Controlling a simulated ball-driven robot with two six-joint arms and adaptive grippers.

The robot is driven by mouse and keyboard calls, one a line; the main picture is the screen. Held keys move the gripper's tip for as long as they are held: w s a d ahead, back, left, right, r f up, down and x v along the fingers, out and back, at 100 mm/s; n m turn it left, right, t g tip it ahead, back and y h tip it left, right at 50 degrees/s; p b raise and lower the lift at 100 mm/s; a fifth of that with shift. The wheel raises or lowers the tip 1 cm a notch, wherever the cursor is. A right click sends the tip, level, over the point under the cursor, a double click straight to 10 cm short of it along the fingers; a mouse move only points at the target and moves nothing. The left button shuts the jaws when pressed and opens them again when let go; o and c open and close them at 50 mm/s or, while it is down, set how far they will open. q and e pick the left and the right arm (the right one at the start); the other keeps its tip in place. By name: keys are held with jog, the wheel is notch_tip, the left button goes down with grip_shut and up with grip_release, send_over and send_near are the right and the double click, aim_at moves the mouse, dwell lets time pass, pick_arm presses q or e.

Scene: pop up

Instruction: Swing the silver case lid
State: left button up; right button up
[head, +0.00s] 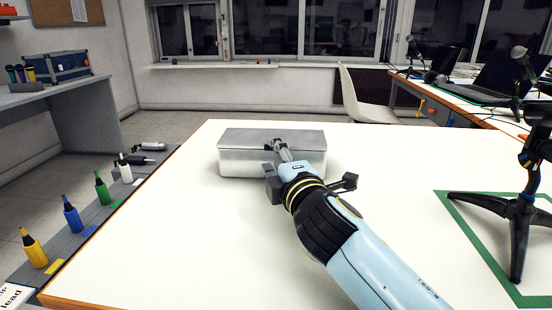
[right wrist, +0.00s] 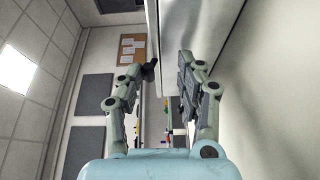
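A silver case (head: 236,164) stands on the white table with its flat lid (head: 250,137) down. My right gripper (head: 279,149) is at the front of the case, a little right of its middle, with its fingers near the lid's front edge. In the right wrist view, the fingers of the right gripper (right wrist: 168,72) are apart with a gap between them. The case's grey side (right wrist: 210,30) shows beyond the right-hand finger. I cannot tell whether a finger touches the lid. My left gripper is not in view.
The white table (head: 160,240) is clear around the case. A black tripod stand (head: 520,215) stands inside a green outline at the right. Several coloured bottles, such as the yellow one (head: 34,249), line a grey strip along the left edge.

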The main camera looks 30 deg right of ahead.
jog(key=v, duration=0.7)
jog(key=shift+s+a, duration=0.1)
jog(key=shift+s, duration=0.2)
